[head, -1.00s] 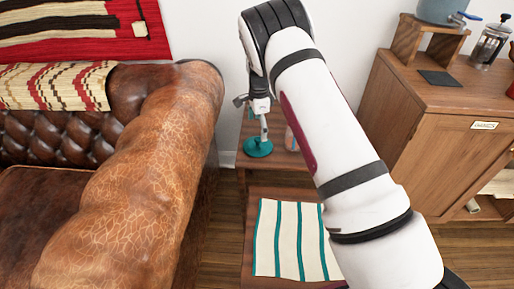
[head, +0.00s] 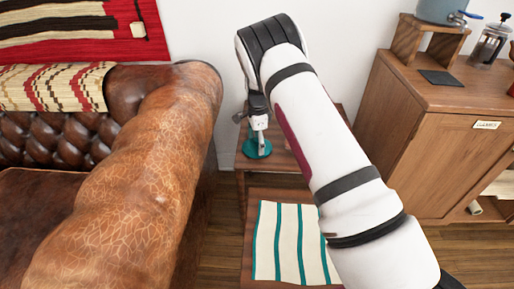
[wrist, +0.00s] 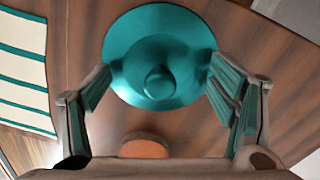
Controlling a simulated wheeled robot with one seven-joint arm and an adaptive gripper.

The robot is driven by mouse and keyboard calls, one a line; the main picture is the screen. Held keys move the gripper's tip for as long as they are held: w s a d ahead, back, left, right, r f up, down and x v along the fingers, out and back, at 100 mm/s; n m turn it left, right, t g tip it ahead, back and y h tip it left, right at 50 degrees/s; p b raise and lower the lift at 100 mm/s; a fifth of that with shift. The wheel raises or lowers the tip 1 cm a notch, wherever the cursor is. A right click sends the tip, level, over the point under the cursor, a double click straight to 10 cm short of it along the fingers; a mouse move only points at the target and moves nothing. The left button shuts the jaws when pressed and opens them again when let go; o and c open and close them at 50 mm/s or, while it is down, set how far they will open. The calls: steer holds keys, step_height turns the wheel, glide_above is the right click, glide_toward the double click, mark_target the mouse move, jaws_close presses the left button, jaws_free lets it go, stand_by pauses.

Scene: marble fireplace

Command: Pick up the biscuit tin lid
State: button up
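The biscuit tin lid is a round teal disc with a raised middle and a round knob, seen from above in the wrist view (wrist: 158,30). It lies on a brown wooden table. In the head view it shows as a small teal disc (head: 258,150), partly hidden by my gripper (head: 258,128). In the wrist view my gripper (wrist: 160,76) is open, with one finger on each side of the lid's raised middle, over its rim. I cannot tell whether the fingers touch it.
A wooden table (head: 308,165) holds the lid. A cream cloth with teal stripes (head: 290,240) lies nearer. A round orange-brown thing (wrist: 145,148) is partly hidden by my gripper. A leather sofa (head: 140,180) stands left, a wooden cabinet (head: 420,135) right.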

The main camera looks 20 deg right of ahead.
steer(key=shift+s, duration=0.1)
jaws_close()
